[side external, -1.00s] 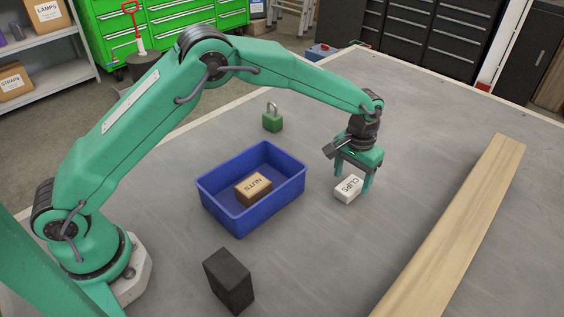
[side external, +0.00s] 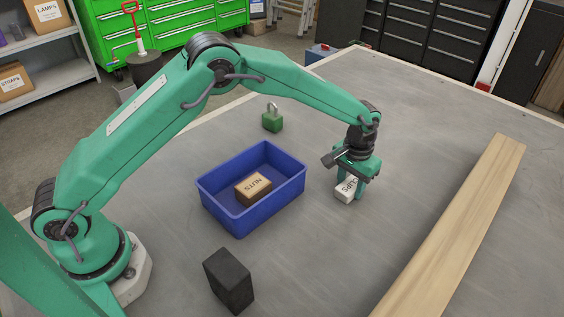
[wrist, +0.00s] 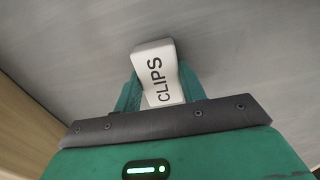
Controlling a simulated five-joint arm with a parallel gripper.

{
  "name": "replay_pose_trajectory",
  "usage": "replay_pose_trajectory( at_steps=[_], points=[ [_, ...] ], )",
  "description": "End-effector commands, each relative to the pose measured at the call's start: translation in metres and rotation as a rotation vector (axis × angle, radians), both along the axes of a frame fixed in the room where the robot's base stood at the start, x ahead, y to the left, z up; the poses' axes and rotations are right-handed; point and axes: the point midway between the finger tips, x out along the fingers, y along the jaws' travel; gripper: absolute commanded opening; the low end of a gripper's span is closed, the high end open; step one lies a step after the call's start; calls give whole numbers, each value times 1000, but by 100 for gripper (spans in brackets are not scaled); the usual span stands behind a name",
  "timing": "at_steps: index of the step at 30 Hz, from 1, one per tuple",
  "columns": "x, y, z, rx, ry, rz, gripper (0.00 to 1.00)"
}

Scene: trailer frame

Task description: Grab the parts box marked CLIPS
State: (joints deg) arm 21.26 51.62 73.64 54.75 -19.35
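The white parts box marked CLIPS (side external: 344,194) rests on the grey bench top, right of the blue bin. In the wrist view the CLIPS box (wrist: 159,75) lies between my two green fingers, its lettering facing the camera. My gripper (side external: 349,184) is low over the box, with one finger on each side of it. The gripper (wrist: 160,90) looks open around the box. Whether the fingers touch its sides is hard to see. Part of the box is hidden by the gripper in the side view.
A blue bin (side external: 222,207) holds a brown box marked NUTS (side external: 253,187). A green padlock (side external: 272,120) stands behind it and a black block (side external: 229,280) in front. A long wooden beam (side external: 455,230) lies to the right. Bare bench separates the beam from the CLIPS box.

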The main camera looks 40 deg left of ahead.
Motion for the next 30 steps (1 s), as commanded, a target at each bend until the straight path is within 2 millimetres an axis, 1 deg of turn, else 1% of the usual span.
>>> replay_pose_trajectory(
  at_steps=[1, 2, 11, 16, 20, 24, 30],
  points=[
    [0, 0, 0, 0, 0, 0, 21],
    [0, 0, 0, 0, 0, 0, 18],
    [0, 0, 1, 0, -1, 0, 18],
    [1, 0, 9, -1, -3, 0, 18],
    [1, 0, 21, -1, -2, 0, 18],
    [1, 0, 42, -1, -4, 0, 18],
    [-26, -22, 62, -1, -3, -4, 18]
  ],
)
